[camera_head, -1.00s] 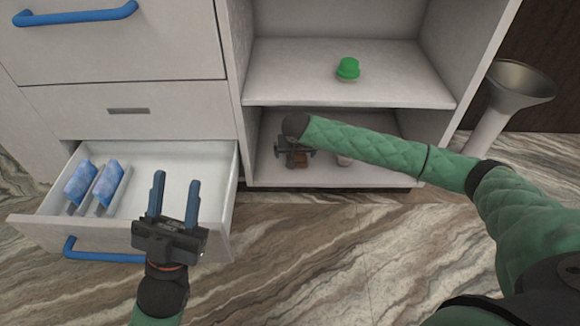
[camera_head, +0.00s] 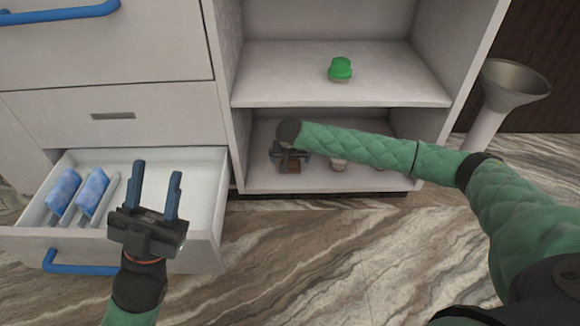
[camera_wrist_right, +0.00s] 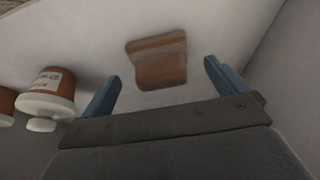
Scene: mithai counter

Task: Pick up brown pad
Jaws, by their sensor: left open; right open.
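The brown pad (camera_wrist_right: 158,62) lies on the pale floor of the lower shelf, just beyond and between my right fingertips in the right wrist view. My left gripper (camera_head: 157,185) is open and empty, in front of the open drawer.
The open drawer (camera_head: 204,232) holds blue packs (camera_head: 92,192). A green-topped item (camera_head: 340,69) stands on the upper shelf (camera_head: 275,88). Brown jars with white lids (camera_wrist_right: 48,92) stand left of the pad in the right wrist view. The cabinet's side wall (camera_wrist_right: 290,75) is close on the right there.

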